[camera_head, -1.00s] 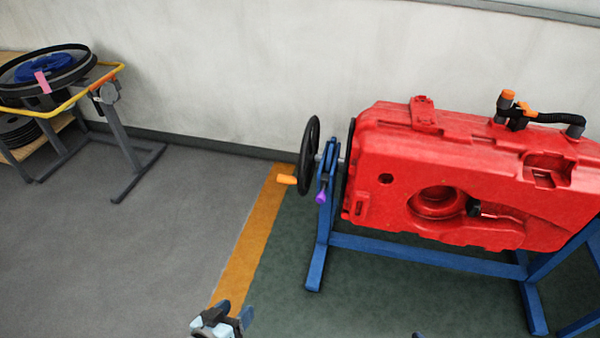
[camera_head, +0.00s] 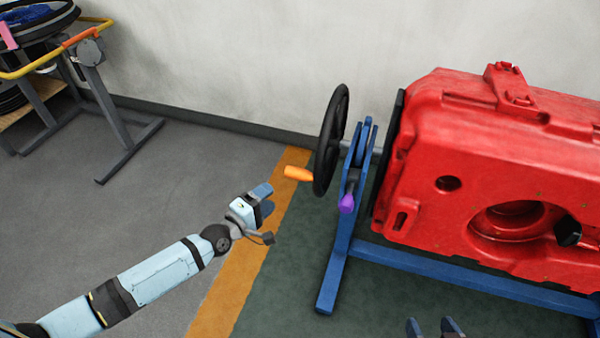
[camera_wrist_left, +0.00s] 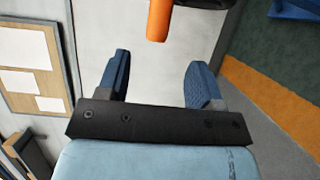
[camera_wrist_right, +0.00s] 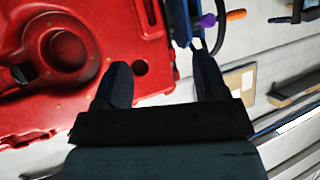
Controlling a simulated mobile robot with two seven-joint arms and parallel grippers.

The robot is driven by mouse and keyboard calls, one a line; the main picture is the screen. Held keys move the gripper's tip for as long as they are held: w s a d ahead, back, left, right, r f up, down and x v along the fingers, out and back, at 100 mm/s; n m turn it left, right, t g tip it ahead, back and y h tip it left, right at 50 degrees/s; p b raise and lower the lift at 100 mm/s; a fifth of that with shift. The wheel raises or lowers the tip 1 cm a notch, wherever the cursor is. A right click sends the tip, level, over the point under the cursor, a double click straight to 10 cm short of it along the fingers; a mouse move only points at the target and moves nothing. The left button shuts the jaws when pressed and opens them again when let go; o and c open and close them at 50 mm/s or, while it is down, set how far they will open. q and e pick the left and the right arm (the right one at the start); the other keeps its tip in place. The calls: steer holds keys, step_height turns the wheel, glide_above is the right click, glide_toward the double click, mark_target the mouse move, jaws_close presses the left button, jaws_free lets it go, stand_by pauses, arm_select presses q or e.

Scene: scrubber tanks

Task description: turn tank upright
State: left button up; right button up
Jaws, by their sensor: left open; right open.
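The red tank (camera_head: 470,160) is mounted on a blue stand (camera_head: 345,240) at the right of the head view. A black handwheel (camera_head: 331,140) with an orange crank handle (camera_head: 298,174) sits at the stand's left end, with a purple knob (camera_head: 347,203) beside it. My left gripper (camera_head: 266,198) is open and empty, a little below and left of the orange handle. In the left wrist view the handle (camera_wrist_left: 159,20) shows beyond the open fingers. My right gripper (camera_head: 436,325) is open at the bottom edge, in front of the stand. The tank (camera_wrist_right: 90,60) also shows in the right wrist view.
A grey cart (camera_head: 98,95) with a yellow rail and black-rimmed reels stands at the far left. A pale wall (camera_head: 240,60) runs behind the stand. The floor between cart and stand is clear, crossed by an orange stripe (camera_head: 240,270).

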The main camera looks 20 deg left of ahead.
mark_target(293, 177)
arm_select(q)
steer(key=b+x, duration=0.2)
steer(key=x, duration=1)
steer(key=shift+w+d, duration=0.1)
steer(key=shift+d, duration=0.05)
jaws_close()
